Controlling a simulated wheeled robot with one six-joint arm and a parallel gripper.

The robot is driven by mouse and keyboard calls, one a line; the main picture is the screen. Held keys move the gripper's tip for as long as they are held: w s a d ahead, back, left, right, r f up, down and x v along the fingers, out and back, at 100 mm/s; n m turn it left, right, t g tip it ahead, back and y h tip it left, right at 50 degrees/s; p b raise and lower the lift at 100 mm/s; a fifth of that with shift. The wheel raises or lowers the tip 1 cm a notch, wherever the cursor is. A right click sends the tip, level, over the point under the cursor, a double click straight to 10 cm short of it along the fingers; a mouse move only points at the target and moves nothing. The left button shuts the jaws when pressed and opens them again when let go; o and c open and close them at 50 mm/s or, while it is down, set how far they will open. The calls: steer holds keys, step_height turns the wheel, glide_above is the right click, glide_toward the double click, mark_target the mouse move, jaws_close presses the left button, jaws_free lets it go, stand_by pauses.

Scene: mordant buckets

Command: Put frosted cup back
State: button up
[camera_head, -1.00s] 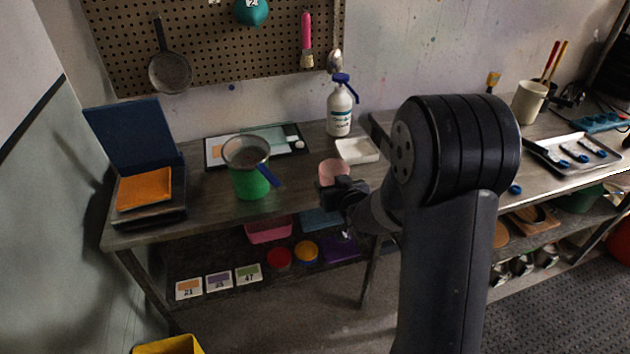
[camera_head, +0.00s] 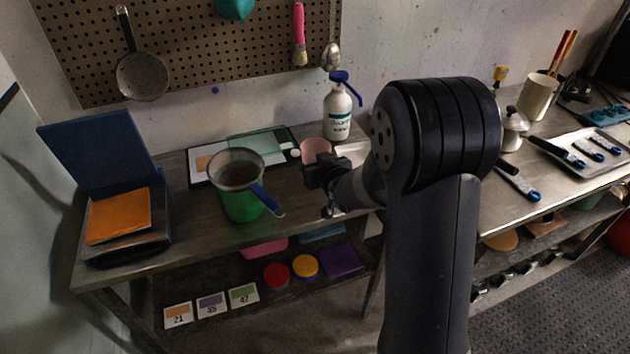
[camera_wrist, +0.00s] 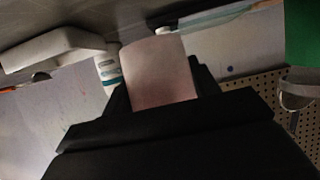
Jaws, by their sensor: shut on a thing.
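A pale pink cup (camera_head: 315,150), which I take for the frosted cup, is held upright at my gripper (camera_head: 322,172) in the head view. My gripper is shut on it. In the wrist view the cup (camera_wrist: 160,72) fills the middle between the dark fingers. The cup is in front of the spray bottle (camera_head: 338,112) and right of the green bucket (camera_head: 242,205). My gripper hides the cup's lower part in the head view, and I cannot tell its height above the bench.
A strainer (camera_head: 237,168) with a blue handle rests on the bucket. A flat tablet-like board (camera_head: 278,140) lies behind it. A white tray (camera_wrist: 55,47) shows in the wrist view. A blue hinged case (camera_head: 100,150) stands left. Bare bench (camera_head: 190,205) lies between case and bucket.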

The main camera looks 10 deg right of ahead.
steer(key=shift+f, duration=2.7)
steer(key=shift+f, duration=0.15)
steer(key=o, duration=1.1)
steer(key=shift+r, duration=0.3)
steer(key=shift+s+d, duration=0.1)
steer(key=shift+s, duration=0.25)
steer(key=b+v, duration=0.1)
steer(key=v, duration=1)
steer(key=shift+s, duration=0.2)
